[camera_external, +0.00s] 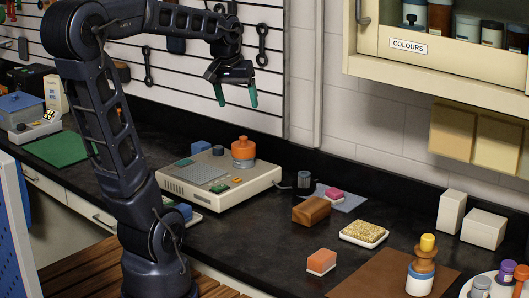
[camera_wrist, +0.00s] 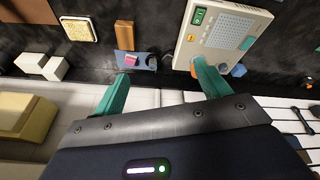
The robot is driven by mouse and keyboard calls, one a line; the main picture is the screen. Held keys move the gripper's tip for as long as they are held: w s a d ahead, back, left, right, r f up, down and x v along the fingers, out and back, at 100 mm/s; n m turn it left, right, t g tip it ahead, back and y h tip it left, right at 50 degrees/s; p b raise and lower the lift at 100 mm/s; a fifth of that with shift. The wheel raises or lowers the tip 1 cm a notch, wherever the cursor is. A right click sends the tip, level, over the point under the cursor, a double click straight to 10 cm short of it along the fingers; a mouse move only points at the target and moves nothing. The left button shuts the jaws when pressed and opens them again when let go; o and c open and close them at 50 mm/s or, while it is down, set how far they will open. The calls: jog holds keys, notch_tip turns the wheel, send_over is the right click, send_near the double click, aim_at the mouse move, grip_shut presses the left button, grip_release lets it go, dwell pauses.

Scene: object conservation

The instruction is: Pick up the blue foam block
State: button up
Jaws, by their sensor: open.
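A small blue block (camera_external: 200,147), likely the foam block, sits on the dark counter behind the beige device, by the wall. It also shows in the wrist view (camera_wrist: 239,70), at the device's wall-side edge, right of my right-hand finger. Another blue piece (camera_external: 181,211) is partly hidden behind my arm at the device's front left; I cannot tell which one is foam. My gripper (camera_external: 236,94) is open and empty, high above the counter in front of the pegboard, fingers down. In the wrist view its green fingers (camera_wrist: 160,72) are spread apart.
The beige device (camera_external: 230,189) carries an orange knob (camera_external: 243,148). A blue-grey cloth (camera_external: 347,203) with a pink block (camera_external: 334,194), a wooden block (camera_external: 311,210), a sponge tray (camera_external: 364,233) and an orange-white block (camera_external: 321,262) lie right. A cabinet (camera_external: 430,65) hangs upper right.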

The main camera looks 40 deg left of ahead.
jog(key=w+a+n+g, duration=0.1)
jog(key=w+a+n, duration=0.3)
jog(key=w+a, duration=0.8)
jog(key=n+g, duration=0.3)
jog(key=n, duration=0.6)
send_over(202, 144)
jog(key=f, duration=2.4)
jog(key=shift+w+d+f, duration=0.25)
jog(key=shift+d+f, duration=0.05)
jog(key=shift+d, duration=0.05)
jog(key=shift+a+f, duration=0.25)
jog(key=shift+f, duration=0.25)
jog(key=f, duration=1)
jog(key=shift+s+a+f, duration=0.1)
jog(key=shift+a, duration=0.15)
jog(key=c, duration=1)
